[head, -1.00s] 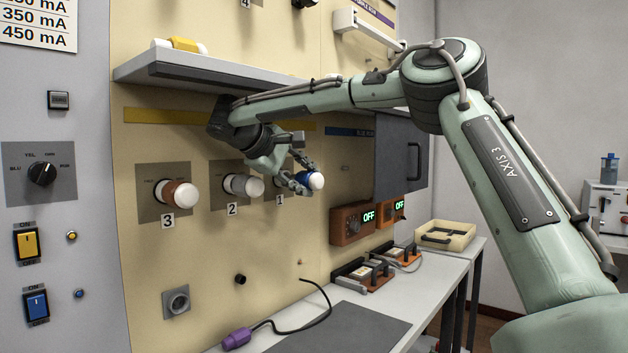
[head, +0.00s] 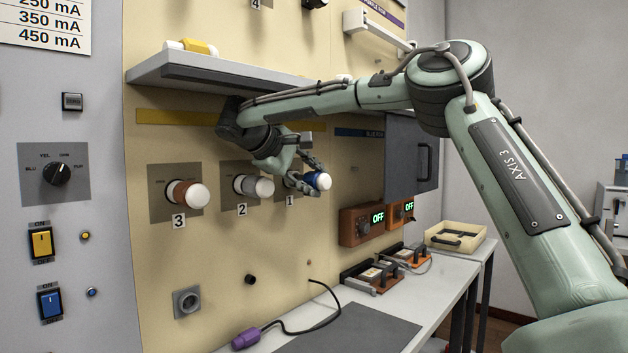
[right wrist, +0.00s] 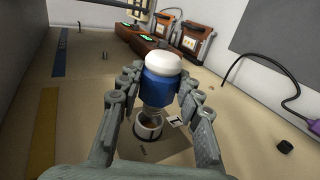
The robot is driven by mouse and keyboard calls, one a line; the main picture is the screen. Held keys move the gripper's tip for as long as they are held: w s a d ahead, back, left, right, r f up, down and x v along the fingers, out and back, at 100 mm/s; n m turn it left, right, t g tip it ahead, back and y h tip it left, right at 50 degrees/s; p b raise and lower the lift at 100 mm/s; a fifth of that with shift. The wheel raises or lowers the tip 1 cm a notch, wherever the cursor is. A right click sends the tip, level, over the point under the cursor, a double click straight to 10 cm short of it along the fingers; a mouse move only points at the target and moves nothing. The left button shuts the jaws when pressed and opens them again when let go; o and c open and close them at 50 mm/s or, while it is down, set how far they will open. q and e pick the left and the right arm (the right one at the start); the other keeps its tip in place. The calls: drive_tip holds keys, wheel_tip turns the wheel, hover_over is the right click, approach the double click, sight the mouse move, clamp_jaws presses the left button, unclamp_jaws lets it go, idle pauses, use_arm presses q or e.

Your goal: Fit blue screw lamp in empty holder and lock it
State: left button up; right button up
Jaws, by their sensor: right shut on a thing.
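The blue screw lamp (head: 318,181) has a white domed tip and points out from the panel at position 1. In the right wrist view the lamp (right wrist: 161,84) stands between my fingers, with its grey threaded base towards the panel. My right gripper (head: 306,178) is shut on its blue body; its fingers also show in the right wrist view (right wrist: 160,88). The round holder (right wrist: 149,125) is right behind the threaded base. The fingers mostly hide it in the head view. I cannot tell whether the thread is inside it. My left gripper is not in view.
A brown lamp (head: 187,194) at position 3 and a grey lamp (head: 253,186) at position 2 are beside it. A shelf (head: 215,78) juts out above my right forearm. A grey cabinet door (head: 411,155) and boxes reading OFF (head: 362,225) are to the right.

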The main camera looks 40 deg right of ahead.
drive_tip(key=shift+w+a, duration=0.1)
drive_tip(key=shift+w, duration=1.25)
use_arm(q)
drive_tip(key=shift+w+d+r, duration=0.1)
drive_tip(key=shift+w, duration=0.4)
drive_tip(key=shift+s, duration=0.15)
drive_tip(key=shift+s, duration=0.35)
use_arm(e)
drive_tip(key=shift+r, duration=0.1)
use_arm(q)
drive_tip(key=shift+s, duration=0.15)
use_arm(e)
drive_tip(key=shift+w+r, duration=0.1)
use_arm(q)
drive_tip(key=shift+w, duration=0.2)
